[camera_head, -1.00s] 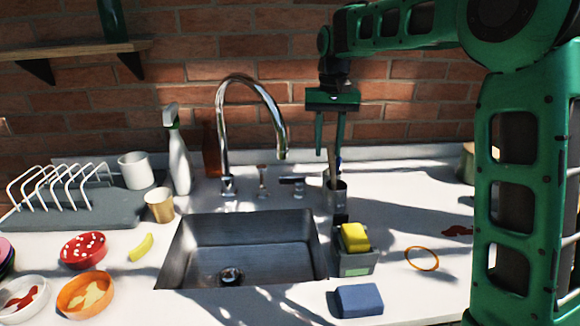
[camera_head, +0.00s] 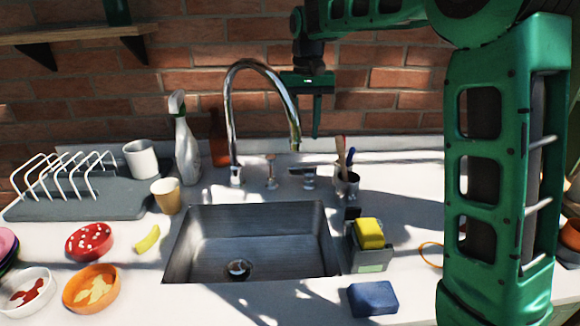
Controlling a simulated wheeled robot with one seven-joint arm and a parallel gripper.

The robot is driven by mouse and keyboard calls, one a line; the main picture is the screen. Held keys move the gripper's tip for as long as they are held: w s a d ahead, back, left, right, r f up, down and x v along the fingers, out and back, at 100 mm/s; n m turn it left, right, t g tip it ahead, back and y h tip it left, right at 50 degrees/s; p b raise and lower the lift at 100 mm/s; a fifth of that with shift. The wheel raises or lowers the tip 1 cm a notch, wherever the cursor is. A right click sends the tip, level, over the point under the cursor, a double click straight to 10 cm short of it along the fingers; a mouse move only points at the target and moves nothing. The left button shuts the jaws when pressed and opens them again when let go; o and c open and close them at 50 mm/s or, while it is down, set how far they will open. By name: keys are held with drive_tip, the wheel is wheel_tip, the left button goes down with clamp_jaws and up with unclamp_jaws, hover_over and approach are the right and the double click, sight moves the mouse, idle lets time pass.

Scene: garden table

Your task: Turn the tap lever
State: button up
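The chrome tap (camera_head: 233,112) has a tall curved spout that ends above the sink. A low lever (camera_head: 309,172) sits on the counter behind the sink, right of the spout base, with its handle roughly level and pointing left. My gripper (camera_head: 305,132) hangs fingers-down above and slightly behind the lever, close to the spout's end in the picture. Its right finger shows clear and apart. The left finger is mostly hidden behind the spout tip. The gripper looks open and empty, clear of the lever.
A cup of utensils (camera_head: 346,186) stands just right of the lever. A small upright fitting (camera_head: 271,172) stands left of it. The sink (camera_head: 255,240) is in front. A spray bottle (camera_head: 186,150) stands left; a caddy with a yellow sponge (camera_head: 369,233) is at front right.

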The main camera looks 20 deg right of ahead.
sight(303, 173)
drive_tip(key=shift+o, duration=0.6)
drive_tip(key=shift+a, duration=0.2)
drive_tip(key=o, duration=1)
drive_tip(key=shift+o, duration=1.2)
drive_tip(key=shift+f, duration=0.2)
wheel_tip(303, 173, down, 10)
drive_tip(key=shift+f, duration=0.2)
drive_tip(key=c, duration=1.1)
